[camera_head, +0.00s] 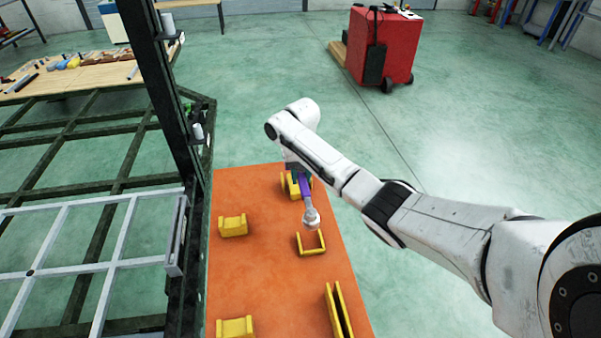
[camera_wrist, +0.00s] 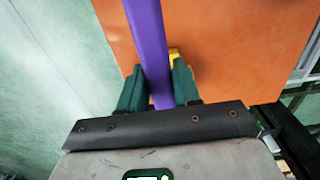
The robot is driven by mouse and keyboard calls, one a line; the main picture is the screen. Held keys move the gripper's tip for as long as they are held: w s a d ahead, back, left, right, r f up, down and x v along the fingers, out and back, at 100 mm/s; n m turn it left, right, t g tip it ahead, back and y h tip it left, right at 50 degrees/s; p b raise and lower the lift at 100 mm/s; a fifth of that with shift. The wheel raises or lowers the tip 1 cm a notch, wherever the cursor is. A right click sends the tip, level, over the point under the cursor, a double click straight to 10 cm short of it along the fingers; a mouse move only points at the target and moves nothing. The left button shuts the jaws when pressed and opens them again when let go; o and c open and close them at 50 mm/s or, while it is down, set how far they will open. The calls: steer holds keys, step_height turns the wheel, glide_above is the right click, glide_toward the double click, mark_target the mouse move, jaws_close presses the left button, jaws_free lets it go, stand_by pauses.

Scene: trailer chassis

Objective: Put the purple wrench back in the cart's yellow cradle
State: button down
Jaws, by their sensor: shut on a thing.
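The purple wrench (camera_head: 306,187) has a purple handle and a silver-grey head (camera_head: 312,216). My gripper (camera_head: 296,174) is shut on its handle. In the wrist view the purple handle (camera_wrist: 148,40) runs up between the two dark green fingers of my gripper (camera_wrist: 158,85). On the orange cart top (camera_head: 265,285), a yellow block (camera_head: 287,187) is beside and partly behind the handle, and a yellow U-shaped bracket (camera_head: 311,250) is just below the wrench head in the picture. Whether the wrench touches either is unclear. A bit of yellow (camera_wrist: 174,54) shows behind the handle in the wrist view.
Other yellow holders stand on the cart: one at left (camera_head: 233,226), one at front left (camera_head: 236,328), and a long slotted one (camera_head: 338,311) at front right. A dark metal frame (camera_head: 168,100) rises close to the cart's left. A red cabinet (camera_head: 400,50) stands far back.

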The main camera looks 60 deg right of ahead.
steer(key=shift+f+b, duration=2.6)
steer(key=shift+f, duration=1.75)
steer(key=shift+p, duration=0.4)
steer(key=shift+c, duration=1.1)
jaws_free()
steer(key=shift+f, duration=0.1)
steer(key=shift+r, duration=0.2)
steer(key=shift+r+p, duration=3.65)
steer(key=shift+r, duration=0.25)
